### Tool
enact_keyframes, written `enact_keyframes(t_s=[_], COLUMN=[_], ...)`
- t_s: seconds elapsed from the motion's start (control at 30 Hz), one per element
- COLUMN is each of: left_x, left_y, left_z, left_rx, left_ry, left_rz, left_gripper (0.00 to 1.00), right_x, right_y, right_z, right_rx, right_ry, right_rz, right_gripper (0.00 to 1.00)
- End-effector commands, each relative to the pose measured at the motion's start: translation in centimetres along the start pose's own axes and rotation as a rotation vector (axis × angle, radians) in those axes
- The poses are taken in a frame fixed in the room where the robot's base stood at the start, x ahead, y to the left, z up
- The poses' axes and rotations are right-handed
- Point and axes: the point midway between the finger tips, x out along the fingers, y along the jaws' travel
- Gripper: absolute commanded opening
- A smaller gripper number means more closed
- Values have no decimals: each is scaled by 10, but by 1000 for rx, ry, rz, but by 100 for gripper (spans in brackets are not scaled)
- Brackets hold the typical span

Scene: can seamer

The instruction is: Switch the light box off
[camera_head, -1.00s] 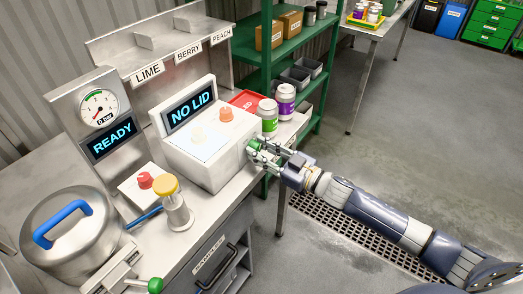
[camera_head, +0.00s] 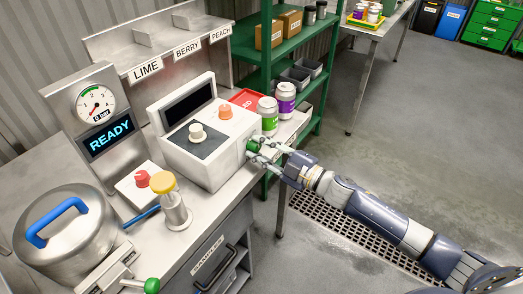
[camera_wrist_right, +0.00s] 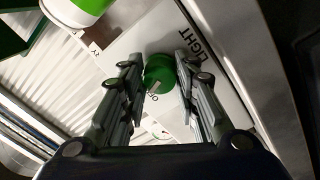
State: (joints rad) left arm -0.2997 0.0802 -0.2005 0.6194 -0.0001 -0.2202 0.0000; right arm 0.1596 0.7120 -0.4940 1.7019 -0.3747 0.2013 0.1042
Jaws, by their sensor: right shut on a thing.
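The light box (camera_head: 200,172) is a white box on the steel bench in the head view, with a dark top panel (camera_head: 188,142) and a blank dark display (camera_head: 189,103). A green knob (camera_wrist_right: 159,73) sits on its side beside the word LIGHT, and it also shows in the head view (camera_head: 253,146). My right gripper (camera_wrist_right: 159,80) has its fingers on both sides of the green knob and is shut on it. In the head view the right gripper (camera_head: 258,150) is at the box's right side. My left gripper is not in view.
A green-labelled can (camera_head: 267,117) and a purple-labelled can (camera_head: 285,98) stand behind the gripper, near a red tray (camera_head: 246,97). The floor at right is clear.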

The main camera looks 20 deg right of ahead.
Motion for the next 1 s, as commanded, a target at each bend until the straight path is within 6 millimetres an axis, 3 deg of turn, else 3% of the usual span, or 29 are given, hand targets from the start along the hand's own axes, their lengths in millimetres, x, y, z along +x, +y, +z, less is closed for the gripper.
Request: enact_keyframes(t_s=[0.4, 1.0], left_x=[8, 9], left_y=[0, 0], left_z=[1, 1], left_rx=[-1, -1], left_ry=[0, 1], left_rz=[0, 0], left_gripper=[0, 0], right_x=[0, 0], right_y=[0, 0], right_z=[0, 0], right_rx=[-209, -245], right_ry=[9, 10], right_rz=[1, 0], right_gripper=[5, 5])
